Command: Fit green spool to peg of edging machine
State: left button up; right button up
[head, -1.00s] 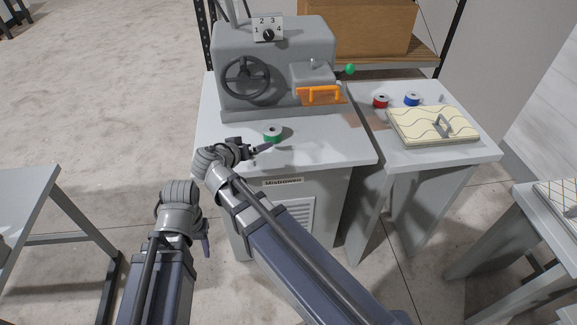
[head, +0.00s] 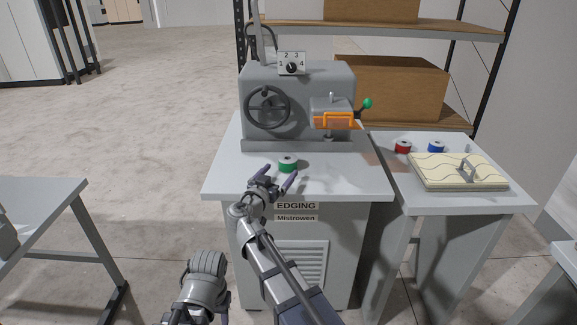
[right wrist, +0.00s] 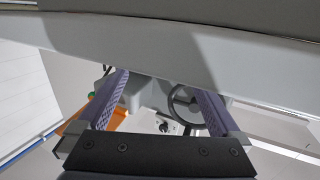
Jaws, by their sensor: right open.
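The right wrist view shows the two spread fingers (right wrist: 160,100) with the machine's handwheel (right wrist: 184,101) beyond; the spool does not show there. I cannot clearly make out the peg. My left arm is low at the bottom edge; its fingers are mostly cut off.
The side table holds a red spool (head: 403,147), a blue spool (head: 436,147) and a quilted panel with a handle (head: 440,172). The tabletop left of the green spool is clear.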

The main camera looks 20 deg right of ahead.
aim_at(284, 164)
jog(key=shift+x, duration=2.85)
jog(key=shift+w+a+r, duration=0.1)
jog(key=shift+a, duration=0.1)
jog(key=c, duration=1.5)
jog(key=shift+o, duration=0.2)
